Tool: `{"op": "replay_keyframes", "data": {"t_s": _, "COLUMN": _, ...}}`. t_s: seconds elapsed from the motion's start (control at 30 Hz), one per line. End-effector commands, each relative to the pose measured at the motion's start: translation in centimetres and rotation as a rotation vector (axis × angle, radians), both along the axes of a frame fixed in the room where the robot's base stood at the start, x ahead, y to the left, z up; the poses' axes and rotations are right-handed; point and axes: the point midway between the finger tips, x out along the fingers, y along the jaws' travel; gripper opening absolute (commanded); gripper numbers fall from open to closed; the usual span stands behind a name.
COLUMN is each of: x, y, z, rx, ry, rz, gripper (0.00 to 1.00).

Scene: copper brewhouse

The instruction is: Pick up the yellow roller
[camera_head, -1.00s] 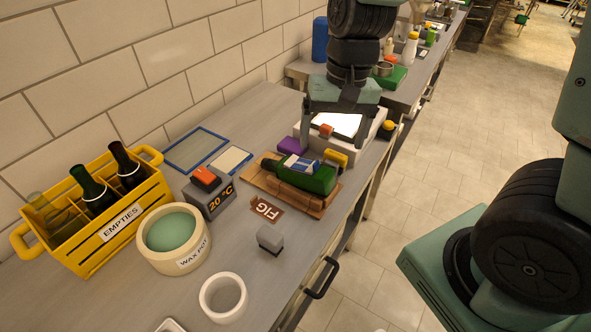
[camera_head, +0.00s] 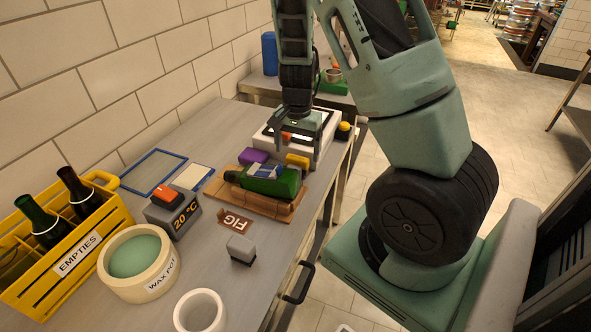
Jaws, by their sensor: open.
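The yellow roller (camera_head: 297,160) is a small yellow piece at the far right of the green bottle (camera_head: 272,182), close to the near edge of a white tray (camera_head: 262,139). The bottle lies on its side on a wooden board (camera_head: 222,186). My gripper (camera_head: 296,150) points down over the white tray, just beyond the roller. Its fingers are spread and nothing shows held between them. The gap between fingertips and roller is hard to judge.
A purple block (camera_head: 254,157) and an orange piece (camera_head: 287,137) are close by. A yellow-topped black knob (camera_head: 344,127) is right of the tray. A grey block (camera_head: 241,249), wax pot (camera_head: 139,262) and yellow crate (camera_head: 75,255) stand nearer.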

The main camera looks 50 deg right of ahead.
Motion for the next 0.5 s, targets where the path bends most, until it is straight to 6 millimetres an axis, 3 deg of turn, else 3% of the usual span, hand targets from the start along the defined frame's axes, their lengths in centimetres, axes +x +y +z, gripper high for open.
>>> {"op": "replay_keyframes", "data": {"t_s": 0.1, "x": 0.0, "y": 0.0, "z": -1.7, "rx": 0.001, "ry": 0.001, "rz": -0.001, "gripper": 0.85}}
{"op": "replay_keyframes", "data": {"t_s": 0.33, "x": 0.1, "y": -0.1, "z": -3.2, "rx": 0.001, "ry": 0.001, "rz": 0.001, "gripper": 0.85}}
{"op": "replay_keyframes", "data": {"t_s": 0.5, "x": 0.4, "y": -0.2, "z": -5.7, "rx": 0.002, "ry": 0.003, "rz": -0.001, "gripper": 0.85}}
